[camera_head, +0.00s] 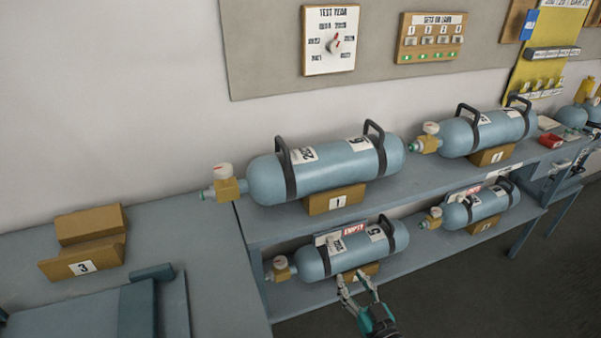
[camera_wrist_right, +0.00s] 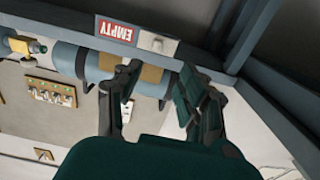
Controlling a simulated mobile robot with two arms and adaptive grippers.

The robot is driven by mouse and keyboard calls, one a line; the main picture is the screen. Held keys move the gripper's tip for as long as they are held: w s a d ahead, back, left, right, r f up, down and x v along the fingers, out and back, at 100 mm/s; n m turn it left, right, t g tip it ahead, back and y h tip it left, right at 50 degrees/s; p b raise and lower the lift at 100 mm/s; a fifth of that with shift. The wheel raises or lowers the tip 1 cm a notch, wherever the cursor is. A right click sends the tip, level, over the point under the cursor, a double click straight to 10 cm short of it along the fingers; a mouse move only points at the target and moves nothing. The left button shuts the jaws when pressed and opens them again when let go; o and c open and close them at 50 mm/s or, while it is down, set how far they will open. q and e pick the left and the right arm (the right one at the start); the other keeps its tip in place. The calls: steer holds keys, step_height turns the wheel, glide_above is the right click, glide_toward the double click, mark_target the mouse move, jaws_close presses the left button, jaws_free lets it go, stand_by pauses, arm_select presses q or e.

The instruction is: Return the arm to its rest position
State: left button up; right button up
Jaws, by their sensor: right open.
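My right gripper (camera_head: 357,289) is open and empty in the head view, low in front of the lower shelf. Its fingertips are near the front of a blue-grey cylinder (camera_head: 345,252) numbered 5 that lies on that shelf; I cannot tell whether they touch anything. In the wrist view the two fingers of the right gripper (camera_wrist_right: 150,75) are spread apart, with part of a blue cylinder (camera_wrist_right: 70,57) and a red EMPTY label (camera_wrist_right: 116,31) beyond them. My left gripper is not in view.
A larger cylinder (camera_head: 325,170) numbered 6 lies on the upper shelf (camera_head: 270,222) in a cradle (camera_head: 335,201) marked 1. More cylinders lie to the right. An empty cradle (camera_head: 85,242) marked 3 stands on the left bench (camera_head: 205,255). Dark floor (camera_head: 480,280) is clear at lower right.

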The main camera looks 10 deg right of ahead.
steer(key=s+f+g+h, duration=0.1)
steer(key=s+f+g, duration=0.45)
steer(key=f, duration=0.85)
steer(key=s+f+g, duration=0.3)
steer(key=s+f, duration=0.5)
steer(key=f, duration=0.6)
steer(key=s+f+g, duration=0.4)
steer(key=s+f, duration=0.3)
steer(key=s, duration=0.7)
steer(key=s+f+g+h, duration=0.1)
steer(key=s+f+g, duration=0.3)
steer(key=s, duration=1)
step_height(320, 180, down, 3)
steer(key=shift+s+f+n+h, duration=0.2)
steer(key=shift+n+h, duration=0.1)
steer(key=shift+n, duration=0.1)
